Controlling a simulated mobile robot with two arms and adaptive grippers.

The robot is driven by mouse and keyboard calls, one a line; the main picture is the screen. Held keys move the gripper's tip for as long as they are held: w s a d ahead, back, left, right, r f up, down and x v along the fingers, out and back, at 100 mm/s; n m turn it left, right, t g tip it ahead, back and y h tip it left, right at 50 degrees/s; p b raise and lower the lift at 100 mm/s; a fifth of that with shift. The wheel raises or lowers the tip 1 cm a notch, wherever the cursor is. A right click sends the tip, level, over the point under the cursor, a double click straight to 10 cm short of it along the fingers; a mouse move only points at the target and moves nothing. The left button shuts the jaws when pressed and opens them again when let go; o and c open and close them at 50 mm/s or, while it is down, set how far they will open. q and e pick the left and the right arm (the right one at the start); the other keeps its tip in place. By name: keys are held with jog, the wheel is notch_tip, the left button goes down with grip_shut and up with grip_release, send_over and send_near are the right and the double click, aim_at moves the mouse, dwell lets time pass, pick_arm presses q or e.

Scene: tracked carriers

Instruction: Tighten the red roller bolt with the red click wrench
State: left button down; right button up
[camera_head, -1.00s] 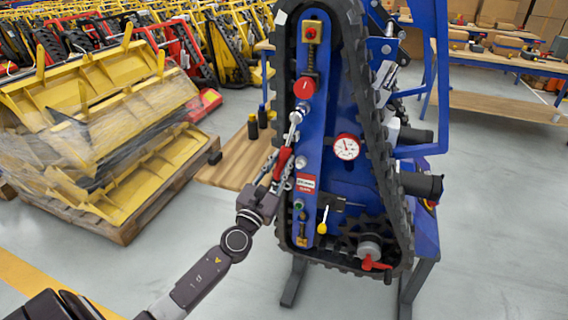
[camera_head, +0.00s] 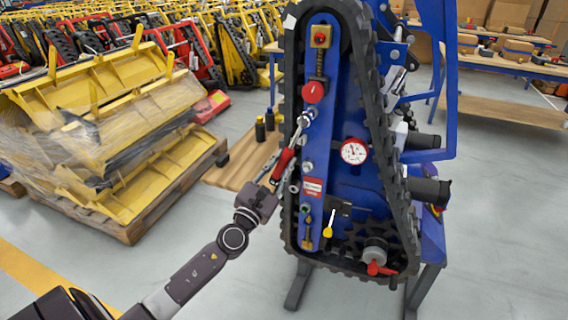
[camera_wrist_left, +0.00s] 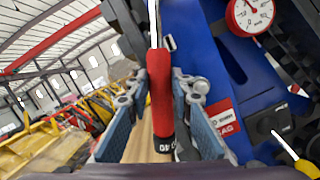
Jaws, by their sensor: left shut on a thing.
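The red click wrench (camera_head: 283,163) has a red handle and a bright steel shaft, tilted with its head up and to the right. My left gripper (camera_head: 271,188) is shut on the lower part of the handle. In the left wrist view the red handle (camera_wrist_left: 161,95) stands between the two blue-grey finger pads (camera_wrist_left: 160,125). The wrench head meets a fitting (camera_head: 307,114) on the blue track frame, just below a red round part (camera_head: 313,91). The head covers the fitting, so I cannot tell its colour or how fully they engage. My right gripper is out of view.
The blue carrier has a black rubber track (camera_head: 387,165), a white gauge (camera_head: 354,151), a yellow-tipped lever (camera_head: 328,231) and a red handle (camera_head: 379,268). A wooden surface (camera_head: 235,166) with dark bottles lies behind. A pallet of wrapped yellow parts (camera_head: 120,215) stands left.

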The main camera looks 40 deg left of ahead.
pick_arm(q)
jog(key=shift+a+r, duration=0.1)
jog(key=shift+a, duration=0.05)
jog(key=shift+a, duration=0.15)
jog(key=shift+d, duration=0.3)
dwell(0.3)
jog(key=shift+s+d, duration=0.25)
jog(key=shift+s, duration=0.65)
jog(key=shift+s+d, duration=0.2)
jog(key=shift+s, duration=0.65)
